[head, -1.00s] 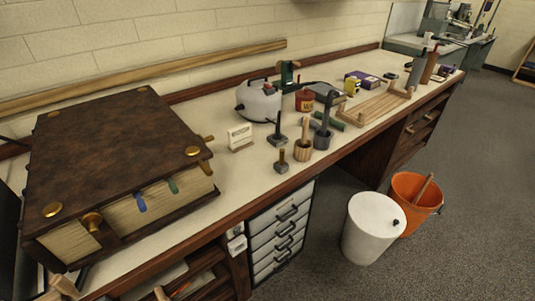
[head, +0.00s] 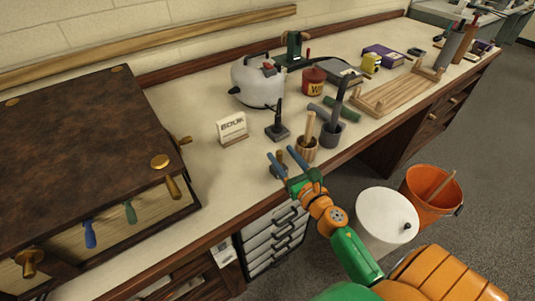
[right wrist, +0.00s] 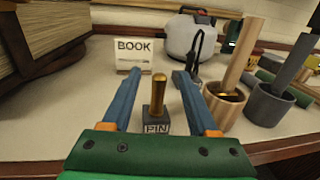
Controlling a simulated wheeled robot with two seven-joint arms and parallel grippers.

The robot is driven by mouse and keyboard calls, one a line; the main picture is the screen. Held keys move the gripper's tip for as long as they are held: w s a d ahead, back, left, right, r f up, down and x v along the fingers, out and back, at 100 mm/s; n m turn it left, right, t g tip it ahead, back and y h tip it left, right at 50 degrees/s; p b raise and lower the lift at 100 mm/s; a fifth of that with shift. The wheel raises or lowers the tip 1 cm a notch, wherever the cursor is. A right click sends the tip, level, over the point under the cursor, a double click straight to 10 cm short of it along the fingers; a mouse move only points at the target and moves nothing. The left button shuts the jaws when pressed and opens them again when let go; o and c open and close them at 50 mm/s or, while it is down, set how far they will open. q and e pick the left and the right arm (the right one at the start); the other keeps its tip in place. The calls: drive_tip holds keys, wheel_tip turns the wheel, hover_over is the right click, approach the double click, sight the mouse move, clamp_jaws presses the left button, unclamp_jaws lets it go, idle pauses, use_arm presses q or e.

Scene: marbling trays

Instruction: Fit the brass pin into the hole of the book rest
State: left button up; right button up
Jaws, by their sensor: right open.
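The brass pin (right wrist: 158,94) stands upright in a small grey block (right wrist: 156,122) labelled PIN, seen in the right wrist view. My right gripper (right wrist: 158,76) is open, with one blue finger on each side of the pin. In the head view the right gripper (head: 287,162) reaches the bench's front part and mostly hides the pin and block. A large brown book (head: 75,130) with brass fittings lies at the left, with a small BOOK sign (head: 232,127) to its right. I cannot make out the rest's hole. My left gripper is out of view.
A wooden pot (head: 306,149) and a dark grey pot (head: 329,135), each with a tool, stand just right of the gripper. A black stand (head: 278,132) and a white kettle-like vessel (head: 258,85) are behind. Bare bench lies between book and gripper.

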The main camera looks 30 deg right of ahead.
drive_tip(key=w, duration=0.5)
drive_tip(key=shift+w+d+f, duration=0.2)
drive_tip(key=shift+d+f, duration=0.05)
drive_tip(key=shift+s, duration=0.1)
clamp_jaws()
